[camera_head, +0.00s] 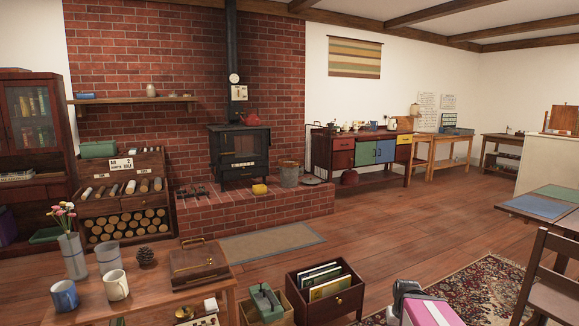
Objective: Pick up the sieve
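I cannot make out a sieve for certain anywhere in the head view. Several small items stand on the sideboard (341,160) with red, green, blue and yellow fronts by the far wall, too small to tell apart. My gripper is not clearly in view. A dark grey object (406,289) shows at the bottom edge beside a pink box (436,313); I cannot tell what it is.
A low wooden table (150,290) in front bears mugs, a vase, a pine cone and a wooden case. A drawer box (326,290) stands right of it. A stove (240,152) sits on a brick hearth. A chair (550,285) is at right. The middle floor is clear.

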